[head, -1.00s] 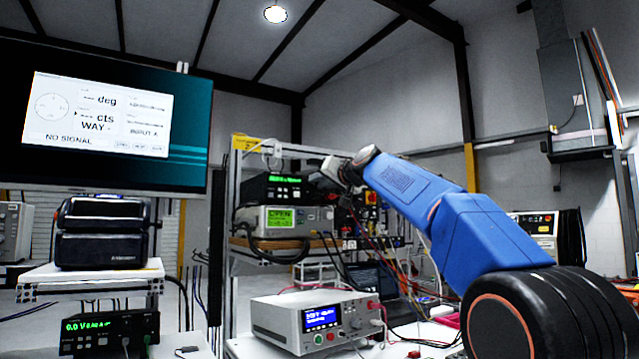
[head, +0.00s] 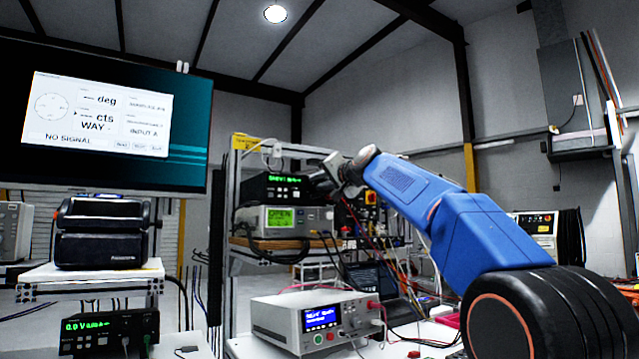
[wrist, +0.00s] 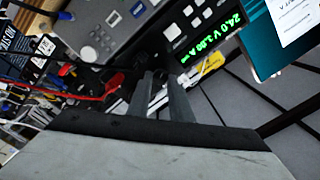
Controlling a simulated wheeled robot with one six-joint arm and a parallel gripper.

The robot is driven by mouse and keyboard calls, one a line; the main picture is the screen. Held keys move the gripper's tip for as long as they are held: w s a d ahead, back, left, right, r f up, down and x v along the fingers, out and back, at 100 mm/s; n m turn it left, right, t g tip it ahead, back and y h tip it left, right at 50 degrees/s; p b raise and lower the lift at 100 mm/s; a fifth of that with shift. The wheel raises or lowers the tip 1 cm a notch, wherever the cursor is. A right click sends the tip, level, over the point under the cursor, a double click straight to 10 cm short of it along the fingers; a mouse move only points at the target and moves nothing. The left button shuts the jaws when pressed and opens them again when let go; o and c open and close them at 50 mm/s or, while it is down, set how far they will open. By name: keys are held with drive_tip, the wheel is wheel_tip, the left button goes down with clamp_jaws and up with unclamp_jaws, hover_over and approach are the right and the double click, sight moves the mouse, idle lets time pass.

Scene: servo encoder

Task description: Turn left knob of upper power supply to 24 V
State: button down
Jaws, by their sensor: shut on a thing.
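The upper power supply (head: 272,186) is a black box with a green display, on top of a grey instrument on the rack shelf. In the wrist view its display (wrist: 212,37) reads 24.0 V 1.00 A. My gripper (head: 326,180) is at the right part of its front face. In the wrist view my gripper (wrist: 160,80) has its two fingers reaching to the panel beside the display. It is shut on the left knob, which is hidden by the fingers.
The grey instrument (head: 318,214) with an "OPEN" display sits directly below. Red and black cables (wrist: 88,97) hang close to the fingers. A white bench unit (head: 275,318) stands lower down. A large monitor (head: 170,100) is at left.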

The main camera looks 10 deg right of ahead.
drive_tip(key=c, duration=1.6)
unclamp_jaws()
drive_tip(key=shift+s, duration=0.1)
drive_tip(key=v, duration=1.7)
drive_tip(key=shift+s, duration=0.1)
drive_tip(key=s+f+n+g+h, duration=0.2)
drive_tip(key=s+f+g, duration=0.2)
drive_tip(key=s+f, duration=0.9)
drive_tip(key=s+d+f+n+g+h, duration=0.1)
drive_tip(key=s+f+g, duration=0.3)
drive_tip(key=s+f, duration=0.9)
drive_tip(key=s+f+n+g+h, duration=0.2)
drive_tip(key=s+f, duration=1.1)
drive_tip(key=f, duration=2.5)
drive_tip(key=shift+s+d+n+g+h, duration=0.15)
drive_tip(key=shift+n+g, duration=0.15)
drive_tip(key=shift+g, duration=0.3)
drive_tip(key=shift+s+n+g+h, duration=0.15)
drive_tip(key=shift+n+g, duration=0.15)
drive_tip(key=shift+g, duration=0.3)
